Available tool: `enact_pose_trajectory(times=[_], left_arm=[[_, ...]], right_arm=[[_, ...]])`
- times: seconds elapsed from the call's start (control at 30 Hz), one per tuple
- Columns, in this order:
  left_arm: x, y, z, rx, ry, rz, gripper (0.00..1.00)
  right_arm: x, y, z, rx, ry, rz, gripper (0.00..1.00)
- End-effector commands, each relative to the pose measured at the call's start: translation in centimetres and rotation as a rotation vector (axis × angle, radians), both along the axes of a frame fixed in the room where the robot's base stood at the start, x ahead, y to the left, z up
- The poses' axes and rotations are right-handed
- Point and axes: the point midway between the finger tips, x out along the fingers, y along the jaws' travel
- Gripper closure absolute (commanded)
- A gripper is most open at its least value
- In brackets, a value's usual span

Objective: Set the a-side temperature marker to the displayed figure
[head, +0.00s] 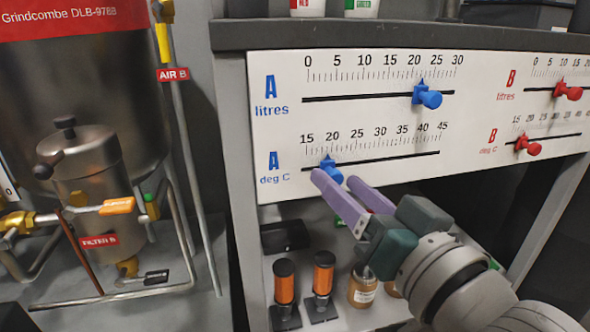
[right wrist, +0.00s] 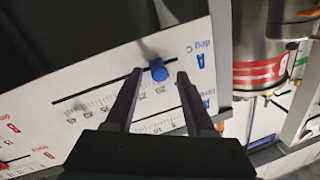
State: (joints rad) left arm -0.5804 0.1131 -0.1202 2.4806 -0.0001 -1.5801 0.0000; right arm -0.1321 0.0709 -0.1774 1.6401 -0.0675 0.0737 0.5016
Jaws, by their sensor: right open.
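The A deg C marker, a blue knob with a pointer (head: 328,163), sits on the lower blue-lettered scale (head: 375,140) of a white board. Its pointer stands a little below 20. My right gripper (head: 337,178) is open at this knob. In the right wrist view the blue knob (right wrist: 158,71) shows between the two spread fingertips (right wrist: 160,75), with a gap on each side. Whether the fingers reach around it in depth I cannot tell. I cannot make out a displayed temperature figure. My left gripper is not in view.
The A litres marker (head: 427,97) is on the slot above, between 20 and 25. Red B markers (head: 568,91) (head: 528,147) are to the right. Orange-and-black bottles (head: 284,283) and a brown jar (head: 362,287) stand below the board. A metal tank with pipes is at left.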

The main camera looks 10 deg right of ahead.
Motion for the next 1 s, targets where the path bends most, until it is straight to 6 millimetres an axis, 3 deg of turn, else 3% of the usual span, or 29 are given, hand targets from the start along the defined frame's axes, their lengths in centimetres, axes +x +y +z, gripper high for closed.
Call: enact_pose_trajectory(times=[0.13, 0.6, 1.0], left_arm=[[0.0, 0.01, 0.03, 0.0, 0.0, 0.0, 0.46], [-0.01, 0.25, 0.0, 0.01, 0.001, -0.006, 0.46], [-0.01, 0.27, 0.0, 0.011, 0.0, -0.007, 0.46]], right_arm=[[-0.02, 0.0, 0.02, 0.0, 0.0, 0.0, 0.47], [-0.05, -0.02, 0.01, 0.0, 0.0, 0.0, 0.99], [-0.05, -0.02, 0.01, 0.0, 0.0, 0.0, 1.0]])
